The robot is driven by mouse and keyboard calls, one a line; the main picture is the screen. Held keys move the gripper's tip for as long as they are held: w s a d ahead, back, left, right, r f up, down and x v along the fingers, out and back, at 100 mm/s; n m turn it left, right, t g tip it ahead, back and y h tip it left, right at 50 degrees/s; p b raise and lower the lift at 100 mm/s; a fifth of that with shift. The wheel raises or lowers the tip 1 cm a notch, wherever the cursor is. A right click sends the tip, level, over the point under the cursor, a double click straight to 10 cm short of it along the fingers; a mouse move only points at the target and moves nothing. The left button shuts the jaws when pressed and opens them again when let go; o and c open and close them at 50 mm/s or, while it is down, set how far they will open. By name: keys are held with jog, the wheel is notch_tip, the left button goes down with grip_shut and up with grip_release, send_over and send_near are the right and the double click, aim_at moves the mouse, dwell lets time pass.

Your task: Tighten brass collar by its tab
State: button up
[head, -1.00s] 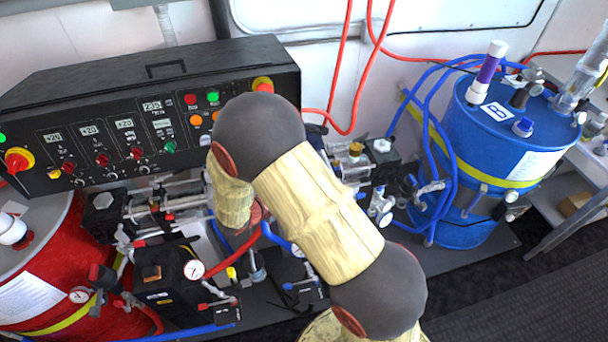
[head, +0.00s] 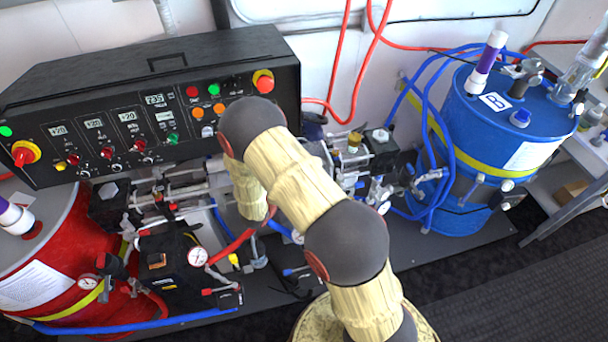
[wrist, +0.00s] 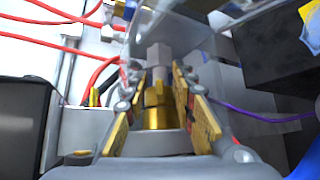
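The brass collar (wrist: 158,115) is in the middle of the wrist view, upright on a pale round base. A grey hex fitting (wrist: 158,58) rises above it. A narrow raised brass part at the collar's front may be the tab, but I cannot be sure. My gripper (wrist: 158,78) is open, with one gold-padded finger on each side of the collar. Gaps show between the fingers and the collar, and I see no clear contact. In the head view my own arm hides the gripper, and I cannot make out this collar there.
The black control panel (head: 60,105) stands behind my arm. The red drum (head: 75,255) is at left and the blue drum (head: 490,130) at right. Pipes, gauges and hoses crowd around the arm. In the wrist view a dark block (wrist: 275,65) is at right and red cables (wrist: 55,42) at left.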

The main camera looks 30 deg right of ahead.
jog(key=shift+w+d+f, duration=0.1)
jog(key=shift+w+d, duration=0.05)
jog(key=shift+d, duration=0.15)
jog(key=shift+c, duration=0.4)
grip_shut()
